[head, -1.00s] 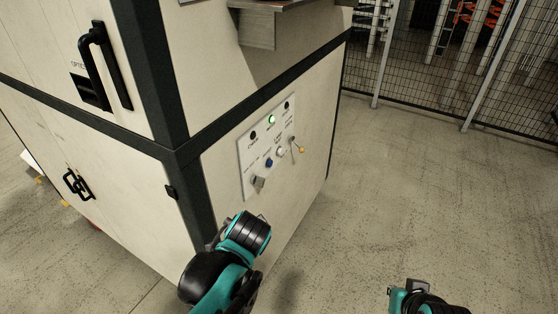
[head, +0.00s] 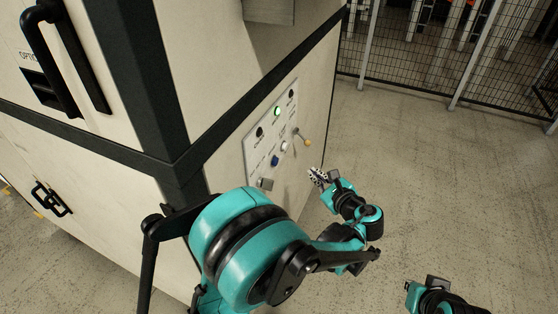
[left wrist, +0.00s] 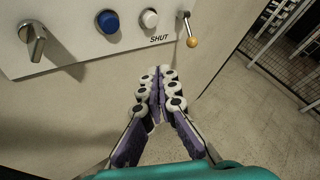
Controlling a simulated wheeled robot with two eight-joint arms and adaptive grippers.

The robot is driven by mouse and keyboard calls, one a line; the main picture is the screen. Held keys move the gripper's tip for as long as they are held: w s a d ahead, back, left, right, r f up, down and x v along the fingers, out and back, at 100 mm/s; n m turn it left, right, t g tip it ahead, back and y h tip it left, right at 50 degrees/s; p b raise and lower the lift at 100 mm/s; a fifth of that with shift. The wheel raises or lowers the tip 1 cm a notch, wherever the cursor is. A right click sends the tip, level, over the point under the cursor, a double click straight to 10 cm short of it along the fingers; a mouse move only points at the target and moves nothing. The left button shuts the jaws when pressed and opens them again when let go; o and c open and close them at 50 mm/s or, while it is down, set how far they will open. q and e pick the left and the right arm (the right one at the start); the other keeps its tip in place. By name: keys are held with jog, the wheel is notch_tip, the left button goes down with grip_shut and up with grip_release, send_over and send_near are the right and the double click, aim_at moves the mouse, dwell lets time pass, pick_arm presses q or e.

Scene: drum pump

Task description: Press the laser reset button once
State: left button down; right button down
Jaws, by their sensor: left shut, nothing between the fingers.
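The control panel (head: 251,150) is on the cream cabinet's side. It bears a lit green button (head: 277,111), black round parts, a blue button (head: 275,160), a white button (head: 286,146), a silver knob (head: 265,183) and a yellow-tipped lever (head: 307,142). Its labels are too small to tell which is laser reset. My left gripper (head: 314,174) is shut and empty, right of the panel's lower part. In the left wrist view its fingertips (left wrist: 160,73) are together below the white button (left wrist: 149,18), apart from it; the blue button (left wrist: 108,21) is left of that.
The cabinet (head: 225,60) has dark frame edges and black handles (head: 80,60) on its left face. The yellow-tipped lever (left wrist: 192,42) sticks out right of the white button. A mesh fence (head: 450,60) stands behind. The concrete floor (head: 430,180) at right is clear.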

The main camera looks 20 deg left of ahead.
aim_at(275, 161)
pick_arm(q)
jog(key=a, duration=0.8)
jog(key=shift+w+a, duration=0.25)
jog(key=shift+a, duration=0.15)
jog(key=shift+a, duration=0.15)
dwell(1.3)
jog(key=shift+a, duration=0.3)
jog(key=shift+a, duration=0.45)
dwell(0.6)
jog(key=shift+d, duration=0.9)
